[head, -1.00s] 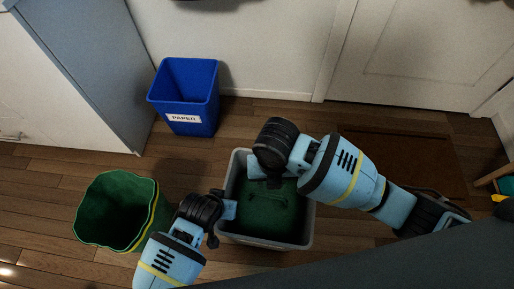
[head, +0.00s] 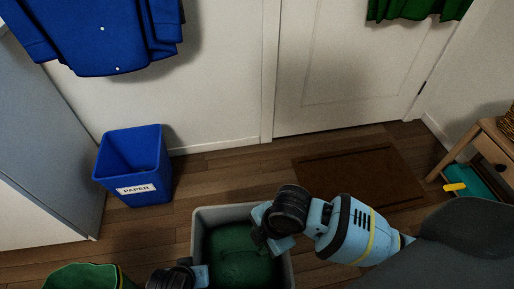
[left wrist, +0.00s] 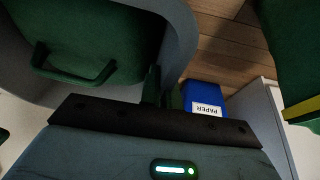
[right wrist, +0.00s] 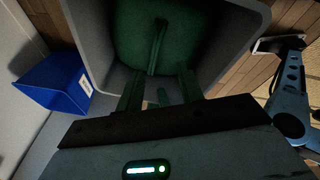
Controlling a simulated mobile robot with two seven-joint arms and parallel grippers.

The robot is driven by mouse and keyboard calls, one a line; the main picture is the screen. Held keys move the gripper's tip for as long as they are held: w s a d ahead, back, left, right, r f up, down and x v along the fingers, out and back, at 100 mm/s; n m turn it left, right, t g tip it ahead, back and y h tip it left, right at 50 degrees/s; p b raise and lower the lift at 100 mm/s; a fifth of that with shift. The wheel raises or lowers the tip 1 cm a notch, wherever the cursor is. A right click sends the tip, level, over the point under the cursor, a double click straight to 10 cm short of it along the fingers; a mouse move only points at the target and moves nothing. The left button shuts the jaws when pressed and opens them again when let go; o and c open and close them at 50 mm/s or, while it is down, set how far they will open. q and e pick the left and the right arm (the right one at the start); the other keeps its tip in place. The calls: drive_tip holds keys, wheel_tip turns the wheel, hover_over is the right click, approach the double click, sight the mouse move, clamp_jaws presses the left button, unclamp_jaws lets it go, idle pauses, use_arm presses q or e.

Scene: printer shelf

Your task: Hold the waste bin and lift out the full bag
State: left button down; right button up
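The grey waste bin (head: 228,212) stands on the floor at the bottom middle of the head view. The full dark green bag (head: 238,245) sits inside it; its loop handle shows in the left wrist view (left wrist: 75,72) and right wrist view (right wrist: 158,45). My left gripper (head: 203,273) is at the bin's left rim. In the left wrist view its fingers (left wrist: 163,90) are close together with the bin wall between them. My right gripper (head: 262,232) is above the bin's right part. In the right wrist view its fingers (right wrist: 160,88) are apart and empty, pointing toward the handle.
A blue paper bin (head: 132,165) stands by the wall at the left. A green container with a wavy rim (head: 85,277) is cut off at bottom left. A brown mat (head: 355,178) lies before the door, and a wooden stand (head: 490,150) is at the right.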

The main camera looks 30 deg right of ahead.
sight(257, 248)
drive_tip(key=d+m, duration=0.1)
drive_tip(key=m, duration=0.1)
drive_tip(key=s+d+m, duration=0.1)
drive_tip(key=m, duration=0.1)
drive_tip(key=d+m+t, duration=0.1)
drive_tip(key=m, duration=0.2)
drive_tip(key=shift+s+r+y, duration=0.15)
drive_tip(key=shift+r+y, duration=0.05)
drive_tip(key=shift+y, duration=0.2)
drive_tip(key=shift+f, duration=0.1)
drive_tip(key=x, duration=1.2)
drive_tip(key=shift+c, duration=0.3)
clamp_jaws()
idle(1.1)
